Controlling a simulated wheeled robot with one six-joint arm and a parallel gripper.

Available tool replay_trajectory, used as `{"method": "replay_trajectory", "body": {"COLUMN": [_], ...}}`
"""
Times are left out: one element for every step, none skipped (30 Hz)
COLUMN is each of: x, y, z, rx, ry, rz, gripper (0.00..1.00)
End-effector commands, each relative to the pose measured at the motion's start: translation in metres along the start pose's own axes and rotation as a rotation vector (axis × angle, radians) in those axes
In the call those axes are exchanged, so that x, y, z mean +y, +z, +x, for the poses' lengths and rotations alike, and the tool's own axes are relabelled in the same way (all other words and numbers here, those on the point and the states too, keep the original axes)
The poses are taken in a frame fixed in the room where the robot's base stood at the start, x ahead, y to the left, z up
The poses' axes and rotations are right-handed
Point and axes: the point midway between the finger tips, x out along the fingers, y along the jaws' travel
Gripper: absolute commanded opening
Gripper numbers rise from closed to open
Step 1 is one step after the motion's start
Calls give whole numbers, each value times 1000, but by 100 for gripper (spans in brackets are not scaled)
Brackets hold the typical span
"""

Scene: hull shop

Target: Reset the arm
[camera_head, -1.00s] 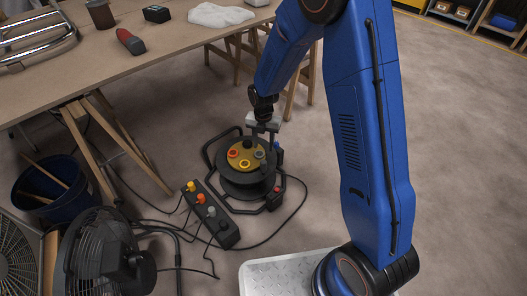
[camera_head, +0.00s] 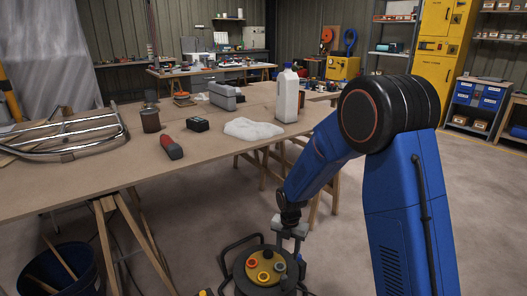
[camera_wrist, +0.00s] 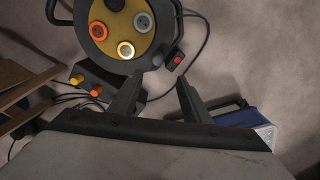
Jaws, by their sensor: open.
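My gripper (camera_head: 291,229) hangs low from my blue arm, just above the black cable reel with its yellow face in the head view (camera_head: 264,265). The wrist view shows my gripper (camera_wrist: 158,98) with its two dark fingers spread apart and nothing between them. The cable reel (camera_wrist: 110,50) lies beyond the fingertips there, with orange, white and grey sockets on its face. I cannot tell from these views how far above it the fingers are.
A workbench (camera_head: 60,185) stands at left, carrying a chrome rail (camera_head: 75,135), a red-handled tool (camera_head: 170,147), a white cloth (camera_head: 252,129) and a white jug (camera_head: 287,95). A blue bucket (camera_head: 60,273) stands below. Open floor (camera_head: 480,220) lies to the right.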

Motion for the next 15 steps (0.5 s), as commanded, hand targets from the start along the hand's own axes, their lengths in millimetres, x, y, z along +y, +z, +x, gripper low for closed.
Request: {"method": "replay_trajectory", "body": {"x": [-5, -8, -14, -19, -23, -29, -34, -39, -46, -50, -55, -62, -68, -73, -79], "y": [1, 0, 0, -1, -2, -3, -4, -5, -7, -8, -10, -12, -14, -16, -19], "z": [-12, -20, -31, -39, -48, -59, -67, -75, -85, -93, -101, -110, -117, -124, -134], "rx": [-8, -13, -17, -21, -25, -30, -33, -36, -40, -43, -46, -49, -51, -53, -55], "ry": [9, 14, 19, 24, 30, 37, 43, 48, 55, 62, 68, 76, 82, 89, 98], "rz": [44, 77, 126, 166, 208, 265, 306, 347, 403, 444, 485, 541, 582, 623, 677], "gripper": [43, 43, 43, 43, 43, 43, 43, 43, 43, 43, 43, 43, 43, 43, 43]}}
